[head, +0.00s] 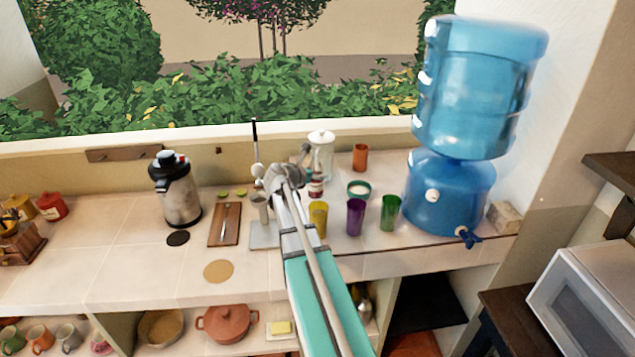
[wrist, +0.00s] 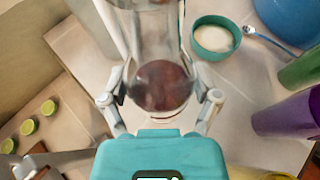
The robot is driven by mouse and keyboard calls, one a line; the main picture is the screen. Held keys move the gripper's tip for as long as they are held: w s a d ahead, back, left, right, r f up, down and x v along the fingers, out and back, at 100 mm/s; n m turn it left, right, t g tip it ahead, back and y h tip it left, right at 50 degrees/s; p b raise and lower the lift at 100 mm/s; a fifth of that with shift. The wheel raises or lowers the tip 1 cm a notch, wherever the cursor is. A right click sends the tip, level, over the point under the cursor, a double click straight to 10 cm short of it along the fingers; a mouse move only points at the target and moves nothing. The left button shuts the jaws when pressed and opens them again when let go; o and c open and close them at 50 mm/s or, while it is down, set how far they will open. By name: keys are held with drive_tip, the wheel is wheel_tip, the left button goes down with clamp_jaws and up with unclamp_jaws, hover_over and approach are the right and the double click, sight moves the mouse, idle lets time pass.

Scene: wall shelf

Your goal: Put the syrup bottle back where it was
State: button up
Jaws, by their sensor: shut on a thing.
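The syrup bottle (wrist: 163,85) is clear with dark red syrup low inside, and it sits between the fingers of my gripper (wrist: 160,98) in the wrist view. My gripper is shut on it.
A teal-rimmed bowl (head: 359,189), yellow (head: 318,219), purple (head: 355,217) and green (head: 390,212) cups stand close on the right. A cork disc (head: 218,271) and black disc (head: 178,238) lie on clear counter to the left.

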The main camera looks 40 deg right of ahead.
sight(315, 181)
drive_tip(key=shift+w+d+f+b, duration=0.15)
drive_tip(key=shift+w+f+b, duration=0.05)
drive_tip(key=shift+f+b, duration=0.25)
drive_tip(key=shift+w+d+f+b, duration=0.1)
drive_tip(key=shift+w+f+b, duration=0.1)
drive_tip(key=shift+f+b, duration=1.35)
drive_tip(key=shift+b, duration=0.05)
drive_tip(key=shift+f, duration=0.1)
drive_tip(key=o, duration=1.1)
drive_tip(key=shift+o, duration=0.2)
drive_tip(key=shift+s+a+r, duration=0.15)
drive_tip(key=shift+a+r, duration=0.05)
drive_tip(key=shift+r, duration=0.05)
drive_tip(key=p+v, duration=0.4)
drive_tip(key=v, duration=0.7)
drive_tip(key=shift+a+p, duration=0.3)
